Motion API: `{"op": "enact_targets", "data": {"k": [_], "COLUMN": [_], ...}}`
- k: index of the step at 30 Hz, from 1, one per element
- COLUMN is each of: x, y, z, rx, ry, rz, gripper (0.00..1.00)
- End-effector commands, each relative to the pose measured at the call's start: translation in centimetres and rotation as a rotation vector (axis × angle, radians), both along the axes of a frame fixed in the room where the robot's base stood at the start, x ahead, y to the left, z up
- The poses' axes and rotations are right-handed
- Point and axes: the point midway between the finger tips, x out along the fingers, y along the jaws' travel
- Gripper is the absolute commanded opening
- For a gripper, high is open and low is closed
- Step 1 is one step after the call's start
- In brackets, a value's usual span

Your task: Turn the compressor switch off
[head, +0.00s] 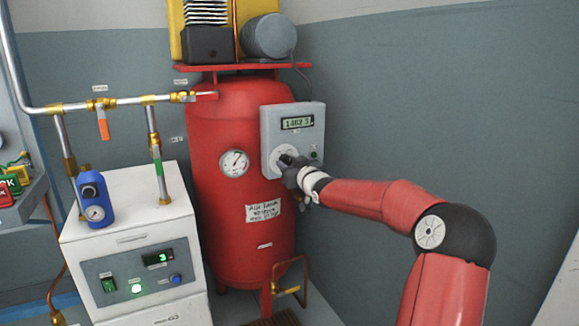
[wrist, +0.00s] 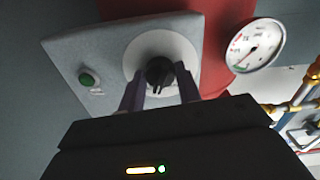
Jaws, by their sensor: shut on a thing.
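The compressor switch is a black rotary knob (wrist: 160,73) on a round white plate (wrist: 146,60), set in a grey control box (head: 291,119) on the red compressor tank (head: 212,140). My gripper (wrist: 160,92) is at the knob, with one finger on each side of it, shut on it. In the head view my gripper (head: 289,163) covers most of the knob. The box has a display (head: 297,123) that reads about 1462, the last character unclear. A green button or lamp (wrist: 87,79) sits beside the knob. I cannot read the knob's position marks.
A round gauge (head: 234,163) is on the tank left of the box. A white dryer cabinet (head: 135,240) with a lit green display stands at the left. Pipes with an orange-handled valve (head: 103,128) run above it. The grey wall at right is clear.

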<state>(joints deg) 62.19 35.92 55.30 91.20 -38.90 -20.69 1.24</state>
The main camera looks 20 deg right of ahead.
Motion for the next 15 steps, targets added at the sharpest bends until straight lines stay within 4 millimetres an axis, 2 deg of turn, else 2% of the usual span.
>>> {"op": "enact_targets", "data": {"k": [15], "x": [0.03], "y": [0.07], "z": [-0.08], "rx": [-0.461], "ry": [-0.018], "rz": [0.002], "gripper": [0.11]}}
